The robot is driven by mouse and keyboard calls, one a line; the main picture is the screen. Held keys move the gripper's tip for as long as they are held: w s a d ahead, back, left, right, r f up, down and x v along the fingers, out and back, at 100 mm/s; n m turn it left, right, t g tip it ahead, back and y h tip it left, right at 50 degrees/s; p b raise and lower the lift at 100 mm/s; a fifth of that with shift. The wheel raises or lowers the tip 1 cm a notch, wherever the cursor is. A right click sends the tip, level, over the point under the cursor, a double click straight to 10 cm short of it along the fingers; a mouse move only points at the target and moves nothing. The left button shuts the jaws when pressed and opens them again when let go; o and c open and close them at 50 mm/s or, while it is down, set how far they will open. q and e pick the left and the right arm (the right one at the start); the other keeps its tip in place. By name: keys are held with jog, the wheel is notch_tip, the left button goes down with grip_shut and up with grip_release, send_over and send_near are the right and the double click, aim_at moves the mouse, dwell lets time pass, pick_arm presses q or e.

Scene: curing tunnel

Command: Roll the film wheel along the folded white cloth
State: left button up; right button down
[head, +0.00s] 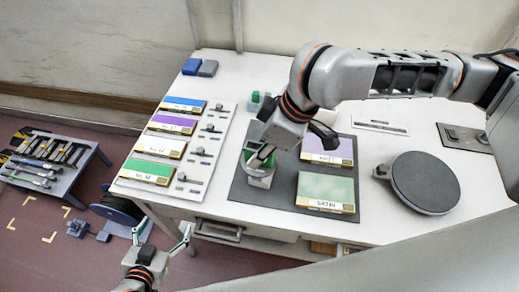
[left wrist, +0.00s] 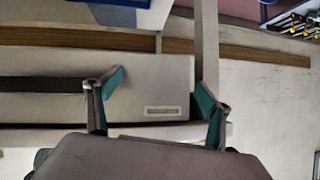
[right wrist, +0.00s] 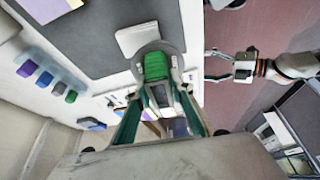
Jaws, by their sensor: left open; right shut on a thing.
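The film wheel (right wrist: 155,67), which looks like a green drum in a grey ring, is at the tips of my right gripper (right wrist: 163,97) in the right wrist view. My left gripper (head: 167,234) is open and empty off the table's front edge.
The dark mat (head: 283,192) also holds a purple box (head: 328,152) and a green box (head: 326,190). Several coloured boxes stand on a white board (head: 205,165) at left. A dark round plate (head: 424,183) is at right. A tool bench (head: 45,163) stands on the floor.

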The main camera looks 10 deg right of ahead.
jog(key=shift+f, duration=1)
dwell(1.9)
